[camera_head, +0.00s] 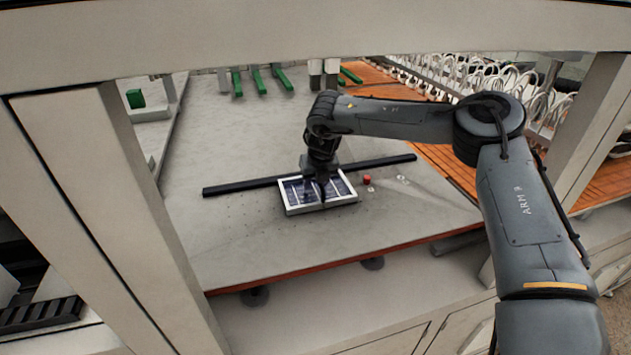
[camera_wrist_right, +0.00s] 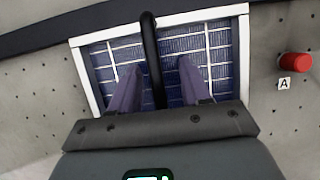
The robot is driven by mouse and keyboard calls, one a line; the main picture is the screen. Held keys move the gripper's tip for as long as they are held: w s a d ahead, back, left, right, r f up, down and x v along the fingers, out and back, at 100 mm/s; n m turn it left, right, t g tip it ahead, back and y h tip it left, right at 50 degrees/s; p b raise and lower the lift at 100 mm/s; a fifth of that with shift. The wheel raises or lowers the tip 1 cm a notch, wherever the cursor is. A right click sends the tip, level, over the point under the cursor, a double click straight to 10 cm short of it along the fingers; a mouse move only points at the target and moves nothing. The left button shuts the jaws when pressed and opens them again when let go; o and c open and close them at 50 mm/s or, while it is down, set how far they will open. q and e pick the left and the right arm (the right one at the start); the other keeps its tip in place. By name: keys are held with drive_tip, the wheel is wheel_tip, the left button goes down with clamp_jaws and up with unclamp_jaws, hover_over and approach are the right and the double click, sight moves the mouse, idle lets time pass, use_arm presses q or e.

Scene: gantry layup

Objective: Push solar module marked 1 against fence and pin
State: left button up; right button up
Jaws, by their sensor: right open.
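The solar module (camera_head: 291,208) is a small white-framed panel with blue cells. It lies flat on the grey table, and its far edge is close to the long black fence (camera_head: 235,187); I cannot tell if they touch. In the right wrist view the module (camera_wrist_right: 223,60) fills the middle, below the fence (camera_wrist_right: 50,32). The red pin (camera_head: 367,180) stands right of the module with a gap; it also shows in the wrist view (camera_wrist_right: 294,66). My right gripper (camera_wrist_right: 157,72) is open over the module, its fingers either side of a dark curved bar (camera_wrist_right: 152,50). No number is readable.
A label "A" (camera_wrist_right: 284,84) lies beside the pin. Green blocks (camera_head: 259,82) stand along the table's far edge. An orange slatted surface with a white wire rack (camera_head: 480,75) is at the right. The table is clear left of the module.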

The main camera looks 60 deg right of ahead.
drive_tip(key=v, duration=0.9)
drive_tip(key=shift+r, duration=0.3)
drive_tip(key=shift+s+a+r, duration=0.2)
drive_tip(key=shift+s+r, duration=0.05)
drive_tip(key=shift+r, duration=0.2)
